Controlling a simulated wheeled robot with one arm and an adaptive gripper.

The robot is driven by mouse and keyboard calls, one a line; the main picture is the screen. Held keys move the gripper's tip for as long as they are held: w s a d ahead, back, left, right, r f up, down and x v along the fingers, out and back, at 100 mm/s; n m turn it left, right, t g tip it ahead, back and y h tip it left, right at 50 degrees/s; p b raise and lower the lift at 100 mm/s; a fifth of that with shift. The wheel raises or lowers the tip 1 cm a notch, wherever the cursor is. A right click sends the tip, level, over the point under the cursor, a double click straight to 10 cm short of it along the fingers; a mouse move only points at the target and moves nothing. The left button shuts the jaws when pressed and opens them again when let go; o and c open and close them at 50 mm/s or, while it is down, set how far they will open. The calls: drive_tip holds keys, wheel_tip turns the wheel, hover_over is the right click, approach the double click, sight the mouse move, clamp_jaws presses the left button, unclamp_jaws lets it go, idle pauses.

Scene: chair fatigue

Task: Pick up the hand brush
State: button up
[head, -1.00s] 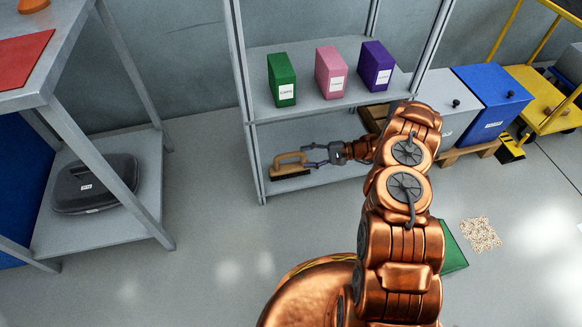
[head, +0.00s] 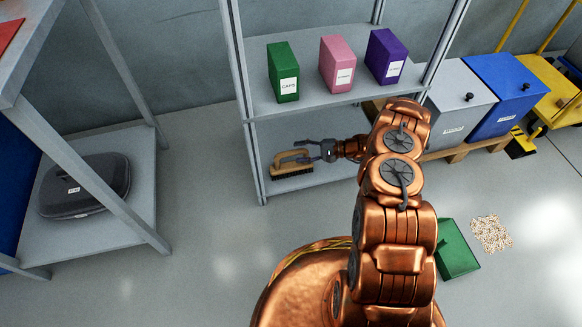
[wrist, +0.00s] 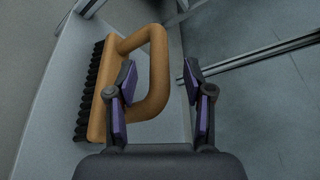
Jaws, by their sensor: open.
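The hand brush (head: 291,165) has a tan body with a looped handle and dark bristles. It sits on the lower shelf (head: 330,176) of the grey rack, near its left front corner. In the wrist view the brush (wrist: 98,100) lies at the left with bristles facing left. My gripper (head: 312,151) is open at the right of the brush. In the wrist view my gripper (wrist: 160,75) has its fingers spread, with the handle's right bar between them, close to the left finger. I cannot tell whether that finger touches it.
Green (head: 284,72), pink (head: 337,63) and purple (head: 385,57) boxes stand on the shelf above. Rack posts flank the opening. A grey bin (head: 458,100) and a blue bin (head: 505,92) stand right. A green dustpan-like object (head: 457,250) lies on the floor beside scattered bits (head: 491,233).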

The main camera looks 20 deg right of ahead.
drive_tip(key=x, duration=0.1)
drive_tip(key=b+x, duration=0.1)
drive_tip(key=x, duration=0.1)
drive_tip(key=shift+s+a+f, duration=0.1)
drive_tip(key=shift+a, duration=0.2)
drive_tip(key=shift+a+b, duration=0.3)
drive_tip(key=shift+c, duration=0.5)
clamp_jaws()
